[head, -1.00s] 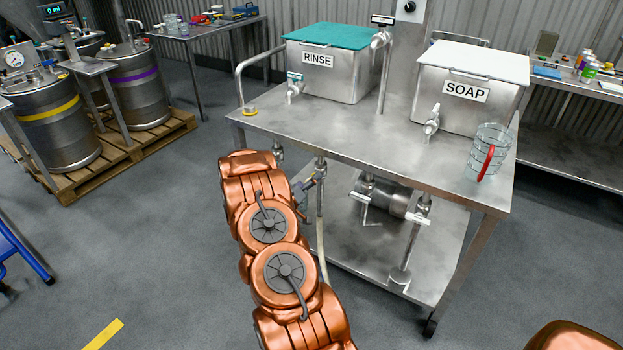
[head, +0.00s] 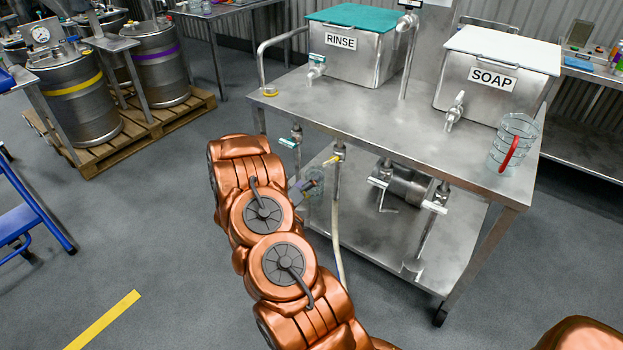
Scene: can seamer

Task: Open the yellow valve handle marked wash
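A small yellow valve handle (head: 334,158) sits on a vertical pipe under the front edge of the steel wash table (head: 400,150). A pale hose hangs below it. I cannot read any "wash" mark on it, and it is too small to tell its exact turn. My copper arm reaches up from the bottom of the head view. My gripper (head: 312,184) shows partly behind the arm, just below and left of the yellow handle, seemingly apart from it. The arm hides part of the gripper, and its fingers are too small and blurred to judge.
A teal-handled valve (head: 289,142) hangs left of the yellow one. White-handled valves (head: 433,207) are to the right, by a steel pump (head: 408,187).

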